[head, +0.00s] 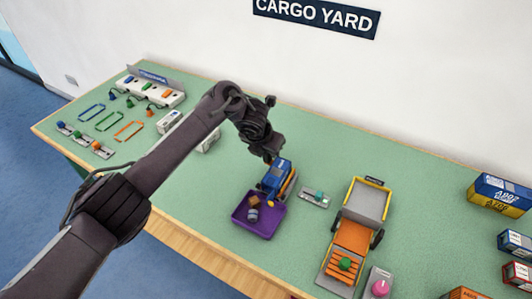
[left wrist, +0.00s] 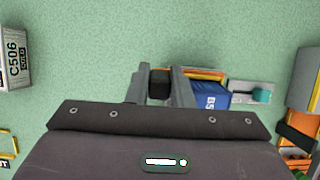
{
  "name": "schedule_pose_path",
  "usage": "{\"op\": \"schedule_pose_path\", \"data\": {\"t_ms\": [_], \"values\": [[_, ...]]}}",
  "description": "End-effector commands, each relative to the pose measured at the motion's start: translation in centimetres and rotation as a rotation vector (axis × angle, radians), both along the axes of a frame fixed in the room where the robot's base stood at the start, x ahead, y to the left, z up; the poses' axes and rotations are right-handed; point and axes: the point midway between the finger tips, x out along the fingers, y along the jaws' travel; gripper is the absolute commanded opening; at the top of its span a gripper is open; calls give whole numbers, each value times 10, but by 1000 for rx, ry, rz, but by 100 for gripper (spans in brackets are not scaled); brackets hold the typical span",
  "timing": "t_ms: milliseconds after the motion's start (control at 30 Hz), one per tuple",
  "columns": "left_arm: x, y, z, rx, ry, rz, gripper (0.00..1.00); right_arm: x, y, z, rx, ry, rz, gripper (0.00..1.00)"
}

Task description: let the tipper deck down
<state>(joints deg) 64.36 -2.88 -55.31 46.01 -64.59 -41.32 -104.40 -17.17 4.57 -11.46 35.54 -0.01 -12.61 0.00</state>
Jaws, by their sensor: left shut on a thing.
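My left gripper (head: 268,158) is at the raised back end of the tipper, an orange-edged deck (head: 290,184) carrying a blue container (head: 277,177). The deck looks tilted toward a purple tray (head: 238,214), which holds a brown block (head: 254,201) and a small grey piece (head: 252,215). In the left wrist view the fingers (left wrist: 160,88) are closed on a black grip (left wrist: 159,82) beside the deck's orange edge (left wrist: 205,74) and the blue container (left wrist: 210,98). The gripper hides part of the deck. My right gripper is not in view.
A grey plate with a teal knob (head: 318,196) stands just right of the tipper. Further right is a yellow-framed rig with an orange ramp (head: 352,237). Boxes (head: 500,190) stand at the right end, coloured frames (head: 108,121) at the left. Green table is clear behind the tipper.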

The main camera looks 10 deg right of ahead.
Motion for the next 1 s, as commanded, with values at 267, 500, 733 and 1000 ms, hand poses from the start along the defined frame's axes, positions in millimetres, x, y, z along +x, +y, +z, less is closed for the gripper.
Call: {"op": "schedule_pose_path", "data": {"t_ms": [267, 500, 733, 1000], "values": [[3, -1, -1, -4, -5, 5, 0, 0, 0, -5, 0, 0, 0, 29], [3, -2, 0, -5, -5, 5, 0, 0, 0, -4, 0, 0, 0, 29], [2, -2, -1, -3, -4, 3, 29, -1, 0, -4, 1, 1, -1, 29], [-1, 1, 11, -4, -5, 0, 29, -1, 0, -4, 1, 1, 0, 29]]}}
